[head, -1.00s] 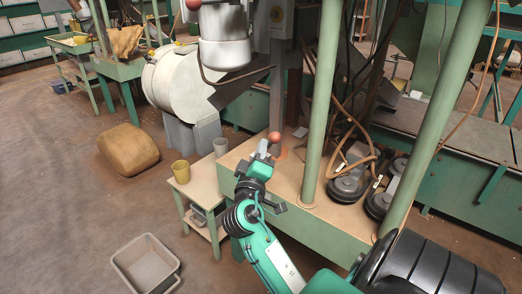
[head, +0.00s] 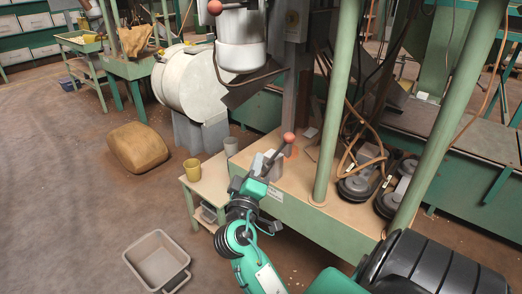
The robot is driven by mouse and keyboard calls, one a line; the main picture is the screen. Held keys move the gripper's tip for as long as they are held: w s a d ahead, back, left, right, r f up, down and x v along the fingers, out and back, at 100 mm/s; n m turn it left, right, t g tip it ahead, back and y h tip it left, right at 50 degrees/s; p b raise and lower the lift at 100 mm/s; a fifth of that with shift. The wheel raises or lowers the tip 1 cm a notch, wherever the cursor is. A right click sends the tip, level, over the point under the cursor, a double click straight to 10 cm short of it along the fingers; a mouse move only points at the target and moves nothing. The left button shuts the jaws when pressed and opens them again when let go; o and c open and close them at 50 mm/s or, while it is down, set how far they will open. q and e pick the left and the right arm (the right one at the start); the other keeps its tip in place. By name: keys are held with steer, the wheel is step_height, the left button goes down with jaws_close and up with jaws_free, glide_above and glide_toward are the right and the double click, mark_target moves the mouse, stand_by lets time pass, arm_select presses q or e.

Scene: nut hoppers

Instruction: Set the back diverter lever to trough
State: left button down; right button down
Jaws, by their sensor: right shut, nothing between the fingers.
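A lever with a red ball knob (head: 289,137) and a dark rod stands at the wooden bench top, leaning up to the right. My right gripper (head: 264,163) is shut and empty, just left of and below the knob. It overlaps the rod's lower part in the picture; I cannot tell whether they touch. Another red ball knob (head: 215,7) shows at the top edge beside a grey-white cylinder; its rod is hidden or out of view. I cannot tell from the picture which knob belongs to the back lever, and no trough label is readable. My left gripper is not in view.
Green posts (head: 341,100) rise from the wooden bench (head: 300,178) right of the gripper.

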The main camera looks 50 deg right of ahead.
steer(key=shift+v, duration=0.95)
